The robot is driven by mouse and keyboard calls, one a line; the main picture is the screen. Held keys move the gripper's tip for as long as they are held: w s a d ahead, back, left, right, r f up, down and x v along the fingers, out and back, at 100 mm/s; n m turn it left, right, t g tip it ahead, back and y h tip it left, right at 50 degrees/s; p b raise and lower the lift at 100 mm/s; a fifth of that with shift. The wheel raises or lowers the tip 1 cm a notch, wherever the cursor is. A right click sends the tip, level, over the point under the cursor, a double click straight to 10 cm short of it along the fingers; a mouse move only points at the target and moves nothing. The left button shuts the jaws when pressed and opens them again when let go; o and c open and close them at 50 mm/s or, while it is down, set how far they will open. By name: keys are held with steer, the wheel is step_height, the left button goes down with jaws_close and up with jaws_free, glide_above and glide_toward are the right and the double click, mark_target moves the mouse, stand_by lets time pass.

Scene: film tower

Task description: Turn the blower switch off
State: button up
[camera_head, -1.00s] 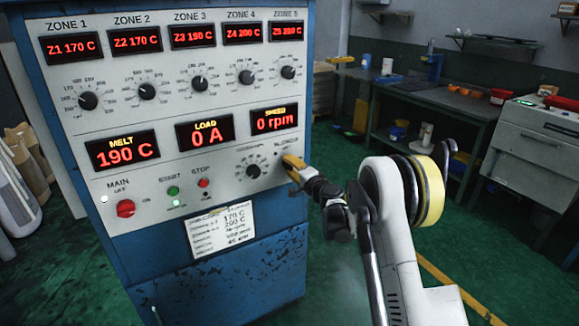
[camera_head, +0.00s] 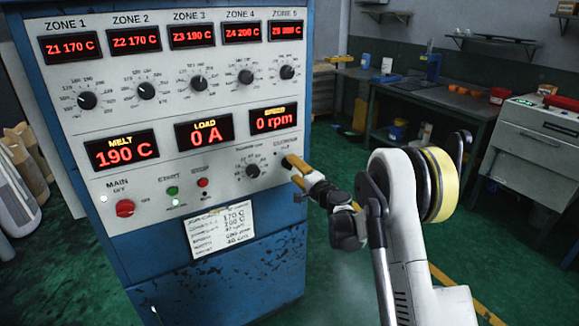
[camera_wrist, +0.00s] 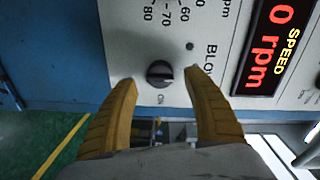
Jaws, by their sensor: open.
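The blower switch is a small black rotary knob (camera_wrist: 159,72) on the light grey panel, with an "ON" mark beside it and part of the "BLOWER" label in the wrist view. Its ridge lies roughly across that picture; I cannot surely read which mark it points to. In the head view the switch (camera_head: 285,162) shows as a dark spot at the panel's right edge. My gripper (camera_wrist: 162,77) is open, its yellow fingers on either side of the knob, with gaps visible. In the head view my gripper (camera_head: 291,166) is right at the switch; any "OFF" mark is hidden.
The blue cabinet (camera_head: 230,265) carries several zone dials, displays, the red main switch (camera_head: 125,208), the green start button (camera_head: 172,190) and the red stop button (camera_head: 203,183). A speed dial (camera_head: 252,171) is close left of the blower switch. Floor (camera_head: 330,270) to the right is clear.

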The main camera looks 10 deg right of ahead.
steer(key=v, duration=0.8)
steer(key=shift+s, duration=0.2)
steer(key=shift+r, duration=0.15)
